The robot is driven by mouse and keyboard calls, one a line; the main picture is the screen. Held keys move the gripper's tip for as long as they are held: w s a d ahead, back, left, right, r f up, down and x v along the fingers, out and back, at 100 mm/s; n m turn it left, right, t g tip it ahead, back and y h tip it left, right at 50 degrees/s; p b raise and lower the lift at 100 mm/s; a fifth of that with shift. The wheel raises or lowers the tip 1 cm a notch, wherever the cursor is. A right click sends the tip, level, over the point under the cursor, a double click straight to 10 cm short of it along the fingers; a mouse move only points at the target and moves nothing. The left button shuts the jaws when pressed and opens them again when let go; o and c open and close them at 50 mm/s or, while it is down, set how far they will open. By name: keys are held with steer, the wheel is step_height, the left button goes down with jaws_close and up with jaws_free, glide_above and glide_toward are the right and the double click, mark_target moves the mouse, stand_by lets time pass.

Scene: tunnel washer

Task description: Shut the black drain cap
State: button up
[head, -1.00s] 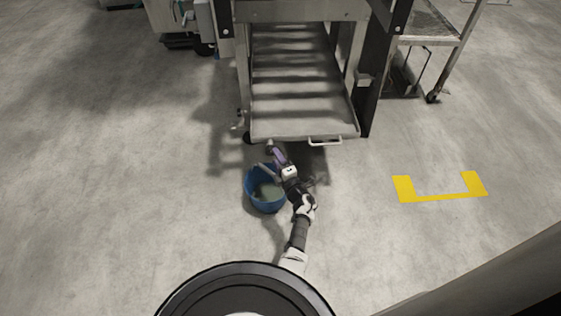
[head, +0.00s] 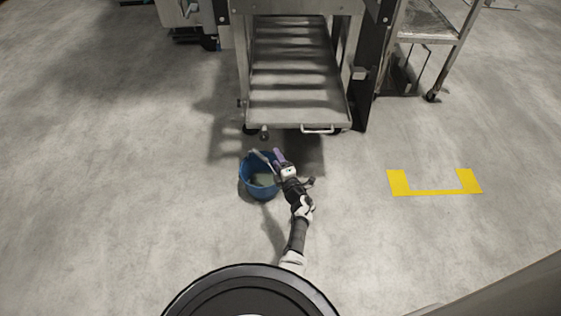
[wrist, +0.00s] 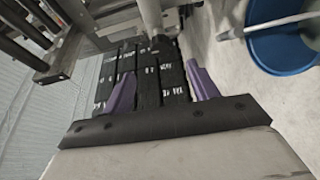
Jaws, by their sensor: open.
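My gripper (head: 281,156) is open and empty, low over the floor in front of the tray cart. Its two purple fingers (wrist: 160,78) stand apart in the wrist view. A small dark fitting (head: 264,133) hangs under the cart's front edge, a little ahead and to the left of the fingertips; it may be the drain outlet with the black cap. In the wrist view a grey pipe (wrist: 150,16) comes down from the top, beyond the fingers, with a dark end. I cannot make out the cap or whether it is open.
A blue bucket (head: 244,182) with a pale stick in it stands just left of my gripper, and also at the wrist view's upper right (wrist: 270,62). The tray cart (head: 295,112) lies ahead. A yellow floor mark (head: 435,190) is at right.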

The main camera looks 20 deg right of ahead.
steer(key=shift+s, duration=0.45)
stand_by(0.3)
